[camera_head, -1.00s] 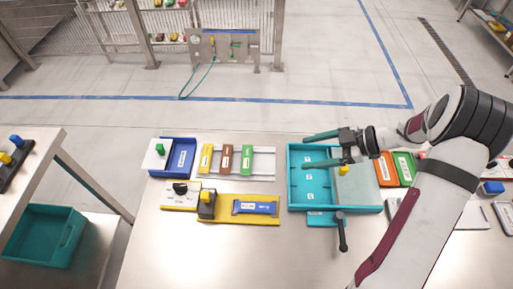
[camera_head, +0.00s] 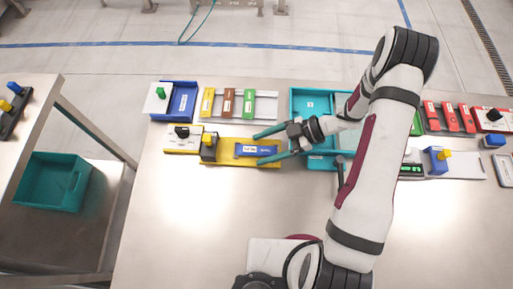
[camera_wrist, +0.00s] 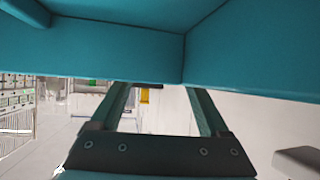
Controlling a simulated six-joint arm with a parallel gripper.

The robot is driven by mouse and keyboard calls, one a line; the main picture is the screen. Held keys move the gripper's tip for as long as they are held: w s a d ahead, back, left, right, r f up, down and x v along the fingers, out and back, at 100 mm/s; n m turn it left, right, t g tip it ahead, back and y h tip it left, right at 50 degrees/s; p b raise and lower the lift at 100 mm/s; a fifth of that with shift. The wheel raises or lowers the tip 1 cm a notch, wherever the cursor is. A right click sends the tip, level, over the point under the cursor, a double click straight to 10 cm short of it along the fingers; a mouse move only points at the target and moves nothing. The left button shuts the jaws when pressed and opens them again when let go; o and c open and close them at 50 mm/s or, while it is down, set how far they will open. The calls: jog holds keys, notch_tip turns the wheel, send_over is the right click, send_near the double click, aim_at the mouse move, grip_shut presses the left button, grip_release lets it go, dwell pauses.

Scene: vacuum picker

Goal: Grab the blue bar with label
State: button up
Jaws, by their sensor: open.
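A blue bar with a white label (camera_head: 258,151) lies in the yellow tray (camera_head: 215,161) on the table in the head view. My gripper (camera_head: 256,149) is open and empty, its teal fingers coming from the right. In the head view one finger appears beyond the bar and one on its near side; their height over it is unclear. In the wrist view both fingers of my gripper (camera_wrist: 158,88) are apart, and no blue bar can be made out.
A black-topped yellow block (camera_head: 208,147) stands at the tray's left end. A teal tray (camera_head: 312,93) is just right, partly behind my arm. A blue tray (camera_head: 190,88) and a rack of coloured bars (camera_head: 262,105) are behind. The table's front is clear. A teal surface (camera_wrist: 100,45) fills the top of the wrist view.

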grip_shut()
dwell(0.3)
jog(key=shift+r, duration=0.15)
